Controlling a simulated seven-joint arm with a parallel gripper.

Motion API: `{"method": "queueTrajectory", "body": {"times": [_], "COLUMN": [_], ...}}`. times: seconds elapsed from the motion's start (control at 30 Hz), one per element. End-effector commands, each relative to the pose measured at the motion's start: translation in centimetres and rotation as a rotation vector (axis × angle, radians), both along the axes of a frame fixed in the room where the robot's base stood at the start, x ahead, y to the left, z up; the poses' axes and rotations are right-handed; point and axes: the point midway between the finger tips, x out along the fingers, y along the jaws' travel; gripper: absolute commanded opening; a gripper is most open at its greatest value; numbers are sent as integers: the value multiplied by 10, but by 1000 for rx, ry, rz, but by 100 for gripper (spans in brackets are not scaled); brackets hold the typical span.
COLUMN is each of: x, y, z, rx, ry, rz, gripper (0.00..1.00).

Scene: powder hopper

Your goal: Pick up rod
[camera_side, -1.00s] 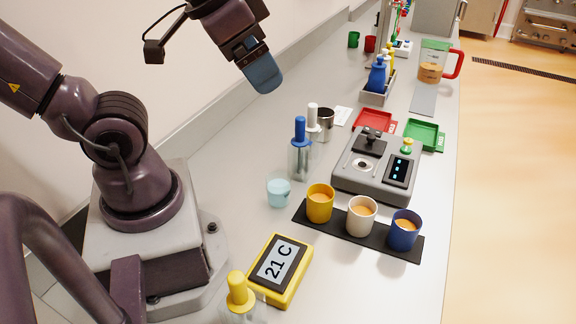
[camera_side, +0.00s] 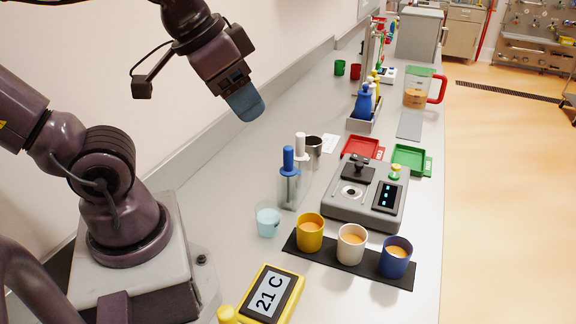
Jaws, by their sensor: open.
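My gripper (camera_side: 247,104), with a blue fingertip, hangs in the air at the upper middle, over the back left of the counter. It is open and holds nothing that I can see. It is well above and apart from the objects. No single thing is clearly the rod. Upright candidates are a blue-topped stick (camera_side: 288,160) in a clear holder (camera_side: 289,190) and a white-topped stick (camera_side: 300,146) just behind it. A yellow knobbed top (camera_side: 227,313) is partly cut off at the bottom edge.
A dark mat (camera_side: 330,262) holds yellow (camera_side: 310,233), white (camera_side: 351,244) and blue (camera_side: 395,257) cups. Beside them are a grey device (camera_side: 365,196), red (camera_side: 362,148) and green (camera_side: 409,159) trays, a pale blue cup (camera_side: 268,221) and a yellow display (camera_side: 268,294). The counter's left strip is clear.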

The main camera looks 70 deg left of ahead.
Motion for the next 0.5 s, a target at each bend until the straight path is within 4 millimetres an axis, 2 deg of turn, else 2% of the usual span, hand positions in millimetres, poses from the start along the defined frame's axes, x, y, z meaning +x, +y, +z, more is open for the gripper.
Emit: {"method": "queueTrajectory", "body": {"times": [0.17, 0.27, 0.37, 0.5], "x": [0, 3, 15, 43], "y": [1, 7, 18, 46], "z": [0, -10, -21, -37], "rx": [0, -2, -12, -65], "ry": [1, 51, 130, 256], "rz": [7, 34, 86, 252], "gripper": [54, 54, 54, 54]}}
